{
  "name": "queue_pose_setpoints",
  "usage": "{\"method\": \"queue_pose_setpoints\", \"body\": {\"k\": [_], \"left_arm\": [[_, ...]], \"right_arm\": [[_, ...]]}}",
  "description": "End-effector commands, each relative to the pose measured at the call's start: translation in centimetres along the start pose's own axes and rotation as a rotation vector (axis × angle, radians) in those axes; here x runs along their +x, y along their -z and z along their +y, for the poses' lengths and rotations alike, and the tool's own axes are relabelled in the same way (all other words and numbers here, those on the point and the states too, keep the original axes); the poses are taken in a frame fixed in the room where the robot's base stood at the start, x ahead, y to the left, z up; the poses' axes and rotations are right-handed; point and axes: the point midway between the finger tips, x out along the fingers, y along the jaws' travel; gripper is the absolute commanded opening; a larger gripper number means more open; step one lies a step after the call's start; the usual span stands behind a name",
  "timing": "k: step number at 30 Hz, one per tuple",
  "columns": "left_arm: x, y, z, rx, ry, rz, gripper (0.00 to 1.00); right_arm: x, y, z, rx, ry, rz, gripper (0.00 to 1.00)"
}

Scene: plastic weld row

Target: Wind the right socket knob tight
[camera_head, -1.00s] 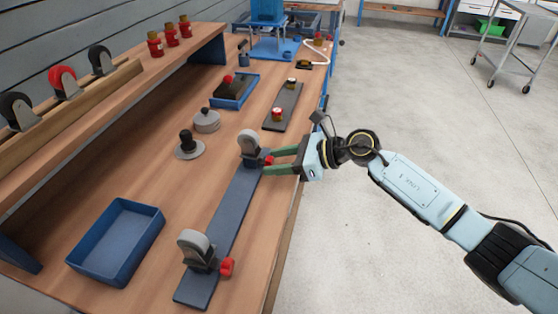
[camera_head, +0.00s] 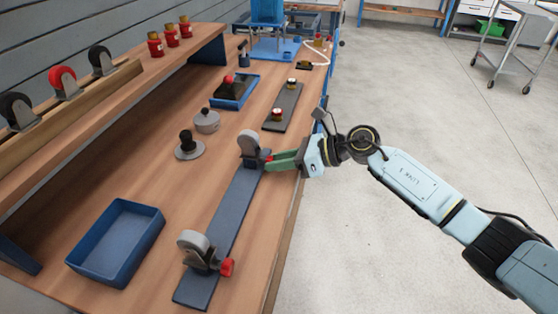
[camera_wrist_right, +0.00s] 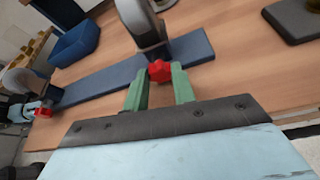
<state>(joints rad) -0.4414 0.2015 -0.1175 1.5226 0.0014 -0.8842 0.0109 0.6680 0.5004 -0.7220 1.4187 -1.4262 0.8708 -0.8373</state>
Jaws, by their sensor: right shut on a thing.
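A long dark blue-grey base strip (camera_head: 232,210) lies on the bench with two grey-topped sockets. The far socket (camera_head: 249,142), on the right in the wrist view (camera_wrist_right: 143,22), has a red knob on its side. My right gripper (camera_head: 270,162) is shut on this red knob (camera_wrist_right: 159,71), which shows between the tips of its green fingers in the wrist view. The fingers hide most of the knob in the head view. The near socket (camera_head: 194,247) has its own red knob (camera_head: 227,267), with no gripper on it in the head view.
An empty blue tray (camera_head: 116,243) stands at the near left. A black-knobbed grey disc (camera_head: 188,146) and a grey lidded piece (camera_head: 206,121) stand left of the far socket. A dark strip (camera_head: 284,108) lies behind. The shelf (camera_head: 120,90) holds several wheels.

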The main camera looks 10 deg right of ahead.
Motion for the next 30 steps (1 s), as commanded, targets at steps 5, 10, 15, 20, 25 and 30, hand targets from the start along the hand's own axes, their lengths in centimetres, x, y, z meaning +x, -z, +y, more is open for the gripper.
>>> {"method": "queue_pose_setpoints", "body": {"k": [5,10,15,20,25,30], "left_arm": [[-0.4,0.8,0.0,-0.002,0.0,0.014,0.36],[-1.0,1.1,0.0,-0.005,0.001,0.013,0.36],[-1.6,1.6,0.0,-0.006,0.001,0.017,0.36],[-2.1,2.1,0.1,-0.006,0.0,0.022,0.36],[-2.4,2.4,0.1,-0.005,-0.001,0.027,0.36],[-2.6,2.5,0.3,-0.006,-0.004,0.029,0.36]], "right_arm": [[0.0,0.0,-0.2,0.124,-0.051,0.0,0.03],[0.1,0.1,-0.3,0.237,-0.098,0.001,0.03],[0.1,0.1,-0.3,0.326,-0.135,0.001,0.03],[0.0,0.2,-0.4,0.382,-0.157,0.001,0.03],[0.0,0.1,-0.4,0.409,-0.17,0.001,0.03],[0.0,0.1,-0.4,0.416,-0.172,0.001,0.03]]}}
